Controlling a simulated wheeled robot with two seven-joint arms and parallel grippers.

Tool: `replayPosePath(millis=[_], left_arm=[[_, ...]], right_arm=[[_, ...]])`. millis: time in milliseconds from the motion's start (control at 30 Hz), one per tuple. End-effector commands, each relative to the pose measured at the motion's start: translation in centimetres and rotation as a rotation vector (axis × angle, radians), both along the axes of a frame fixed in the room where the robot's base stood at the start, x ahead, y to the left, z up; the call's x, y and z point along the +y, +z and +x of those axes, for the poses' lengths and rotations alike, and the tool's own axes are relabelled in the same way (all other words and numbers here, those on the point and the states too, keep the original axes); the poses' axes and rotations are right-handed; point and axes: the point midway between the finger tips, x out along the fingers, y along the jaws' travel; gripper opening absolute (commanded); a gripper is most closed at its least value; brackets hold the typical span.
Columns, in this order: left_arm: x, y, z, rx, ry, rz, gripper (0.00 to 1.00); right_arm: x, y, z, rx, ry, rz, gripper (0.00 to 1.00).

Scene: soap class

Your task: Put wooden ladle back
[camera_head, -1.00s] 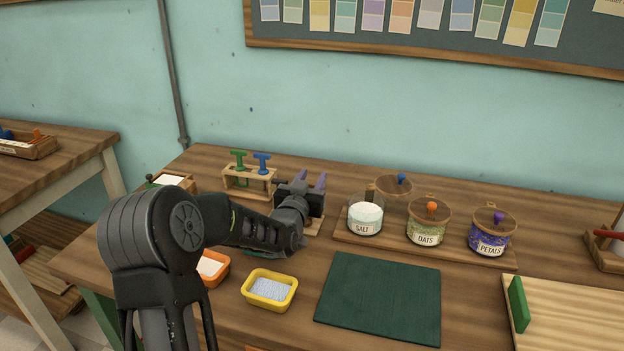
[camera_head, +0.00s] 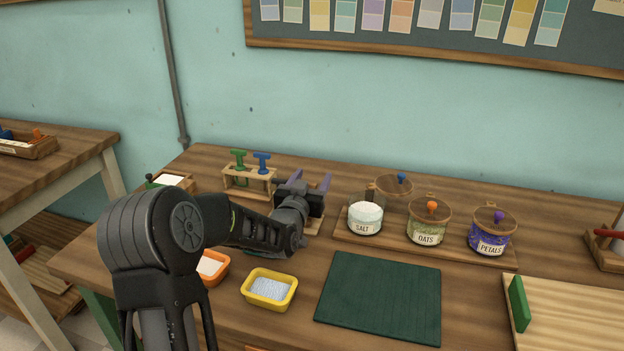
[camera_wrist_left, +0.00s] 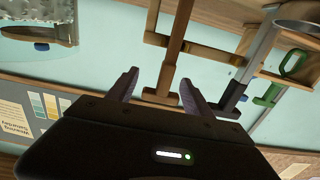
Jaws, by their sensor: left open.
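My left gripper (camera_head: 310,181) is over the back of the table, between the rack and the salt jar, with its fingers apart. In the left wrist view the open fingers (camera_wrist_left: 158,88) reach towards a wooden shaft with a crossbar end (camera_wrist_left: 172,68), probably the ladle's handle. The bar end appears between the fingertips; I cannot tell whether they touch it. A wooden frame crosses behind the shaft. In the head view my gripper hides this piece, and only part of a wooden base (camera_head: 315,226) shows. The ladle's bowl cannot be made out. My right gripper is out of view.
A wooden rack (camera_head: 236,191) with green and blue T-handles stands left of the gripper. Jars of salt (camera_head: 365,219), oats (camera_head: 426,231) and petals (camera_head: 489,241) stand right. Orange (camera_head: 221,275) and yellow (camera_head: 270,304) trays and a green mat (camera_head: 380,298) lie in front.

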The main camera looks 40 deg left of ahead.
Motion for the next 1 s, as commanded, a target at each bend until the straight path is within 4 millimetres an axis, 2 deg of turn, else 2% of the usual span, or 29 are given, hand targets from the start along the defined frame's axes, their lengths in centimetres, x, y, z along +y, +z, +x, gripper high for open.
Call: replayPosePath(millis=[67, 167, 533, 667, 1000], left_arm=[[0.0, 0.5, 0.0, 0.000, 0.000, 0.000, 0.59], [-0.4, 0.2, -1.1, 0.001, 0.000, 0.001, 0.59], [-2.2, 0.2, -6.5, -0.001, 0.001, 0.001, 0.59], [-2.5, 0.2, -7.1, 0.000, 0.000, 0.000, 0.59], [-2.5, 0.2, -7.1, 0.000, 0.000, 0.000, 0.59]], right_arm=[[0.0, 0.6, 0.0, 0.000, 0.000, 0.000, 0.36], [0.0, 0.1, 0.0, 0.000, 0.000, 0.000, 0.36], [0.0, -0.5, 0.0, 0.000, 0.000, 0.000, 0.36], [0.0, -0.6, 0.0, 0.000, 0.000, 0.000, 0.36], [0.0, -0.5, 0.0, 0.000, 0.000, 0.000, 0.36]])
